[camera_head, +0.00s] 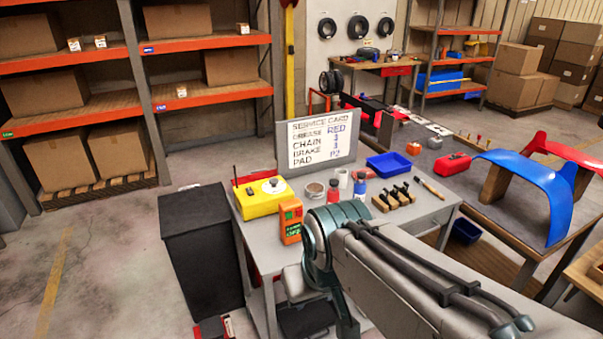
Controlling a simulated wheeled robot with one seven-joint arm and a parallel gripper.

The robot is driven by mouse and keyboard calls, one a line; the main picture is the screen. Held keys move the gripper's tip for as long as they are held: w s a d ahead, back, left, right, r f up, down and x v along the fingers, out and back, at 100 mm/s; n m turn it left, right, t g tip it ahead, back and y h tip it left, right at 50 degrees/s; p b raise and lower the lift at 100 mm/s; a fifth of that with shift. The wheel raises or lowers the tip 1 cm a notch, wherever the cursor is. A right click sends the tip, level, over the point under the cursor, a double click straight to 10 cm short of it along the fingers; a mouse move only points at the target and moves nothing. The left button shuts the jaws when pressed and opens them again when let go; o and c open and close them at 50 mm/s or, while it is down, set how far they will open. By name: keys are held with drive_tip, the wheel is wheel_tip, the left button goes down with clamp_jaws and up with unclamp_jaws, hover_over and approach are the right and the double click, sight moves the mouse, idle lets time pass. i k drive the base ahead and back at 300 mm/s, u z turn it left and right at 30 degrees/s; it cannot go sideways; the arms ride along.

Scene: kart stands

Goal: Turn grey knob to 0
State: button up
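A yellow box (262,197) stands at the left end of the grey workbench (425,207). On its top is a round pale dial (273,186) with a small knob at its centre. The knob's colour, its setting and any numbers are too small to read. A thin dark stub stands up from the box's left side. My arm reaches in from the lower right, and its teal joint is in front of the bench. My gripper does not show in this view.
A service card board (317,142) stands behind. Cans, a red bottle (333,191), a blue bottle (360,187), a blue tray (388,164) and a dark tool block (394,198) are farther right. A black bin (203,250) stands left of the bench.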

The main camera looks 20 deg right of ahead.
sight(274, 181)
drive_tip(key=z, duration=0.15)
drive_tip(key=i, duration=1)
